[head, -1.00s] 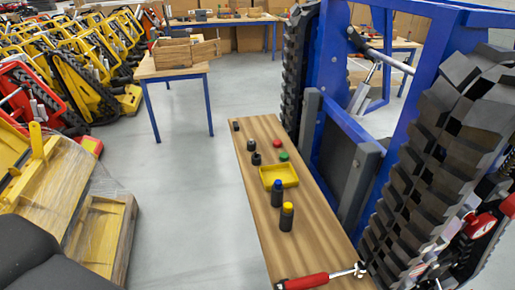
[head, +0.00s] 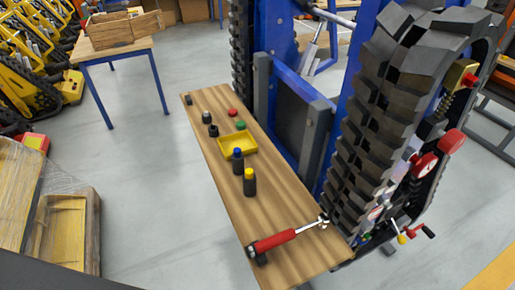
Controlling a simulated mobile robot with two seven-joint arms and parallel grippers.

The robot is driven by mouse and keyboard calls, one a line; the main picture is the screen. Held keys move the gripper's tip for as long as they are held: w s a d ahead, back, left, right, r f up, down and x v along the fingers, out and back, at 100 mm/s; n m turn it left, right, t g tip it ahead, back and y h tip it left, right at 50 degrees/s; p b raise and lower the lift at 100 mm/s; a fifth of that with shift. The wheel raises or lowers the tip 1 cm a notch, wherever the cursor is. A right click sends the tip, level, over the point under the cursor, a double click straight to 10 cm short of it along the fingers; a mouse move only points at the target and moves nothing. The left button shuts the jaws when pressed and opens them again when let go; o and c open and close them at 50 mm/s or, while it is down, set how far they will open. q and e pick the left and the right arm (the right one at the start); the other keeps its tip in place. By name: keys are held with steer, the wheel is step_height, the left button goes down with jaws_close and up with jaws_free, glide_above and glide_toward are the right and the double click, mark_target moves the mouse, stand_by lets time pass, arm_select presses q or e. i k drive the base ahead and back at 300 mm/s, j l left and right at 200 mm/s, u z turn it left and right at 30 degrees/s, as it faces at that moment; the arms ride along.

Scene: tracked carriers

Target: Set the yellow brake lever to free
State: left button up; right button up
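A small yellow knob or handle (head: 401,239) shows low at the right end of the blue tracked carrier (head: 352,110), near the foot of its black track (head: 375,115). It may be the yellow brake lever; it is too small to tell its setting or read any mark. A small red handle (head: 428,231) is just right of it. Higher on the same end are a red round part (head: 452,141), a red-and-white gauge-like part (head: 424,166) and a brass-coloured block (head: 459,74) with a red tip. Neither of my grippers is in view.
A wooden bench (head: 215,160) stands along the carrier, with a yellow tray (head: 237,143), bottles, small caps and a red-handled wrench (head: 287,236). A wooden table (head: 118,46) with a crate is at back left. Wrapped pallets (head: 62,215) stand left.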

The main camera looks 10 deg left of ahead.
mark_target(401, 239)
steer(key=k+l, duration=0.2)
steer(key=l, duration=0.25)
steer(key=k+l, duration=0.2)
steer(key=l, duration=0.2)
steer(key=k+l+u, duration=0.1)
steer(key=k+l, duration=0.15)
steer(key=l, duration=0.2)
steer(key=k+l, duration=0.2)
steer(key=l, duration=0.25)
steer(key=k+l, duration=0.25)
steer(key=l, duration=0.15)
steer(key=i+l, duration=0.1)
steer(key=l, duration=0.4)
steer(key=i+l, duration=0.1)
steer(key=l, duration=0.95)
steer(key=i+l, duration=0.15)
steer(key=l, duration=0.35)
